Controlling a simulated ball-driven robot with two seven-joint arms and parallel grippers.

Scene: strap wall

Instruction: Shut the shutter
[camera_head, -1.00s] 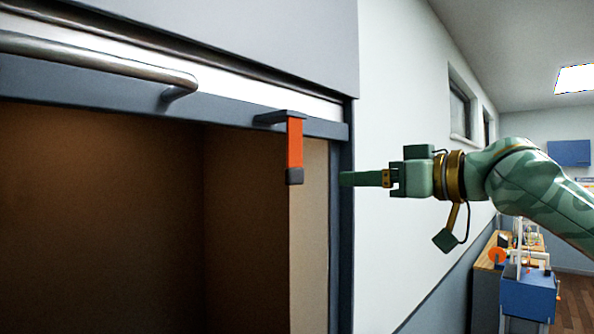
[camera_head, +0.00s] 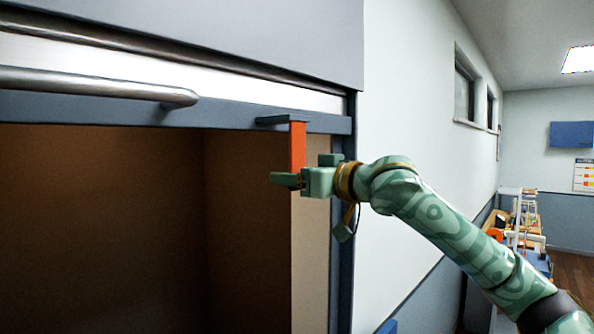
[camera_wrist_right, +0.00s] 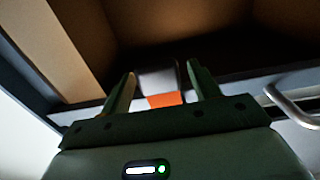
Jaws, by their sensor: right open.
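The shutter (camera_head: 225,115) is raised, with a white slat and a blue-grey bottom rail above an open brown compartment. An orange strap (camera_head: 297,143) hangs from a dark bracket at the rail's right end. My right gripper (camera_head: 280,179) is at the strap's lower end and hides its dark tip in the head view. Contact cannot be told. My left gripper is not in view.
A metal bar handle (camera_head: 95,85) runs along the rail on the left. The grey housing (camera_head: 250,35) is above. A blue-grey side post (camera_head: 341,240) and a pale wall (camera_head: 410,110) stand right of the opening. Benches with equipment are far back right.

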